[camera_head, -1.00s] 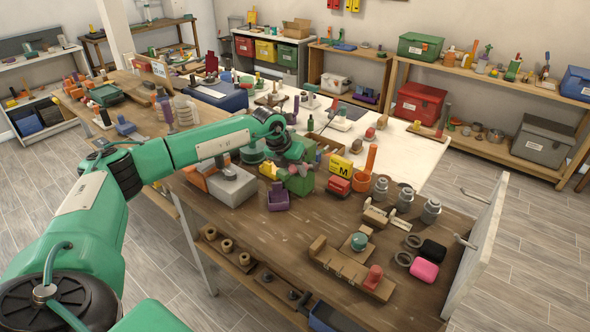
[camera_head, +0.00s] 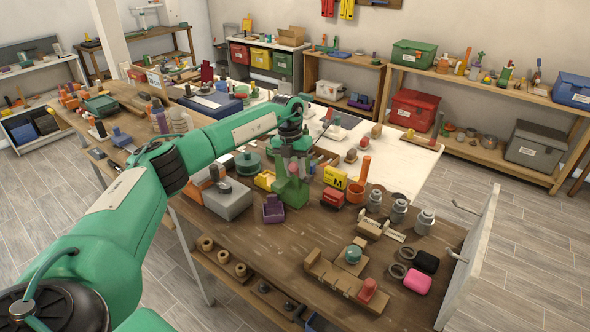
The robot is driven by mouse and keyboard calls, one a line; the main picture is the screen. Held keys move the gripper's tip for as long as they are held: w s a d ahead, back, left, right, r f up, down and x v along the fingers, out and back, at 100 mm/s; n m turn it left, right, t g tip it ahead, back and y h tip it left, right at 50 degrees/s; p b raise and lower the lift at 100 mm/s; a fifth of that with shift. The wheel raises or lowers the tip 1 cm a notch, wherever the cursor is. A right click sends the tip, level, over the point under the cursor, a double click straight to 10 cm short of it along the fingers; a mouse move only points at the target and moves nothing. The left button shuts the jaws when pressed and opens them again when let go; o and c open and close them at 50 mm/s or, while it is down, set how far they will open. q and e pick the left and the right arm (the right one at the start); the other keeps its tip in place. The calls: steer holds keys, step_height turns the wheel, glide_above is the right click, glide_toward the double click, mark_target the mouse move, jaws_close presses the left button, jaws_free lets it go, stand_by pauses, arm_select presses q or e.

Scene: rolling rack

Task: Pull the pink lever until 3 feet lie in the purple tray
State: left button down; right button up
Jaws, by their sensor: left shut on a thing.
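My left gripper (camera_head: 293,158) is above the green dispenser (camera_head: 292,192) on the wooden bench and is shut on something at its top. The pink lever is hidden or too small to make out there; its place at the jaws fits the lever. The small purple tray (camera_head: 273,209) stands at the front left foot of the dispenser. I cannot tell whether any feet lie in it. My right gripper is not in view.
A grey box (camera_head: 228,200) stands left of the dispenser. A yellow box (camera_head: 335,177), a red box (camera_head: 332,197) and an orange cup (camera_head: 356,191) stand to its right. Grey canisters (camera_head: 398,210) stand farther right. The bench front (camera_head: 265,240) is partly clear.

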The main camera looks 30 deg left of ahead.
arm_select(q)
steer(key=c, duration=1.1)
jaws_free()
steer(key=shift+w, duration=0.15)
steer(key=shift+a+r+b, duration=0.15)
steer(key=shift+r+b, duration=0.2)
steer(key=shift+r, duration=0.2)
step_height(320, 180, up, 13)
steer(key=a+b, duration=0.2)
steer(key=b, duration=0.2)
steer(key=shift+w+f, duration=0.2)
steer(key=shift+w, duration=0.05)
